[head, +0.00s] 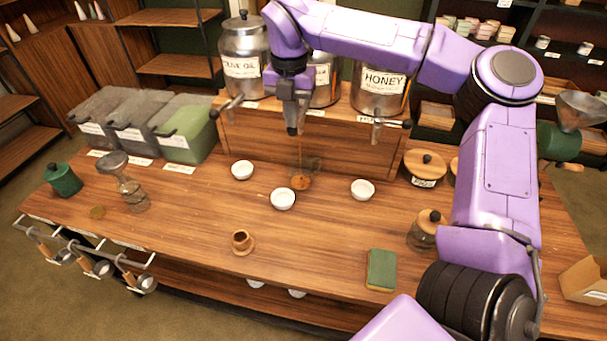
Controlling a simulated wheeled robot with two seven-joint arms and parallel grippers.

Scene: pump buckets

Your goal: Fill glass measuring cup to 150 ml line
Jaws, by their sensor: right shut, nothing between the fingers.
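A small clear glass vessel, apparently the measuring cup (301,182), stands on the counter in front of the wooden dispenser stand. Amber-brown colour shows low in it; its lines are too small to read. My right gripper (291,131) points down, shut and empty, above and slightly left of the cup, in front of the middle metal dispenser (323,88). The gripper and arm partly hide that dispenser and its label; its tap cannot be made out. The olive oil dispenser (241,85) is at left and the honey dispenser (380,95) at right, each with a tap. My left gripper is not in view.
White bowls (283,199) surround the cup at left, front and right. A small wooden cup (241,240) and a green sponge (381,269) lie nearer. The front-middle counter has free room.

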